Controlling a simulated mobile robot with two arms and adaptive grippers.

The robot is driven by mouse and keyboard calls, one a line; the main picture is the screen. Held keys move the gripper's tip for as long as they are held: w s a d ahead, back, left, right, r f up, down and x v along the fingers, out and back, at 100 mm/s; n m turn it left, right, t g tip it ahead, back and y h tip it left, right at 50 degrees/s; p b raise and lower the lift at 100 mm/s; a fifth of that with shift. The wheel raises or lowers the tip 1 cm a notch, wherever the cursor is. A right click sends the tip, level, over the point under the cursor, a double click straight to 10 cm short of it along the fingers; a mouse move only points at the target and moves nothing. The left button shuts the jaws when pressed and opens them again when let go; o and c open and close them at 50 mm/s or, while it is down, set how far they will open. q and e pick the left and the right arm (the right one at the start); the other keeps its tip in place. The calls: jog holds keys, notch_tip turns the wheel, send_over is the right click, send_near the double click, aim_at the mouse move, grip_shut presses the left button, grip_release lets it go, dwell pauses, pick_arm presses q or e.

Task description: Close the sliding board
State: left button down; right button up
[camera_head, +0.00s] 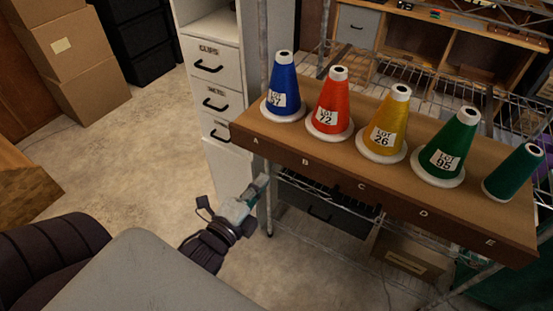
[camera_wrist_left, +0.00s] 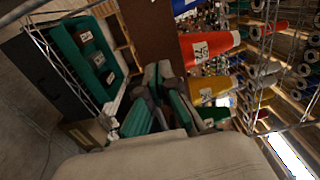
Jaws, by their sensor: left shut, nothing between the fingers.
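The brown board (camera_head: 327,173) with front labels A to E sits on the wire rack and carries a row of thread cones. Its brown surface also shows in the left wrist view (camera_wrist_left: 150,30). I cannot tell how far it is slid out. My left gripper (camera_head: 263,181) is shut and empty, below the board's left end and close to the rack's front left post. Its fingers also show in the left wrist view (camera_wrist_left: 158,72), near the board's edge. I cannot tell whether they touch it. My right gripper is not in view.
Blue (camera_head: 283,82), red (camera_head: 331,97), yellow (camera_head: 389,118) and green (camera_head: 448,140) cones stand on the board; another green spool (camera_head: 513,174) leans at the right end. A white drawer cabinet (camera_head: 214,100) stands left of the rack. Cardboard boxes (camera_head: 70,60) are back left. Open floor (camera_head: 140,160) lies between.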

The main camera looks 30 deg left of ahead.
aim_at(282, 157)
pick_arm(q)
jog(key=w+p, duration=0.1)
jog(key=w, duration=0.5)
jog(key=shift+w+p, duration=0.3)
jog(key=shift+w, duration=0.1)
jog(key=shift+w, duration=0.1)
jog(key=shift+w, duration=0.55)
jog(key=w+b, duration=0.1)
jog(key=w, duration=0.5)
jog(key=w+b, duration=0.1)
jog(key=w, duration=0.6)
jog(key=w+b, duration=0.1)
jog(key=w, duration=0.5)
jog(key=shift+w+r, duration=0.15)
jog(key=shift+r, duration=0.15)
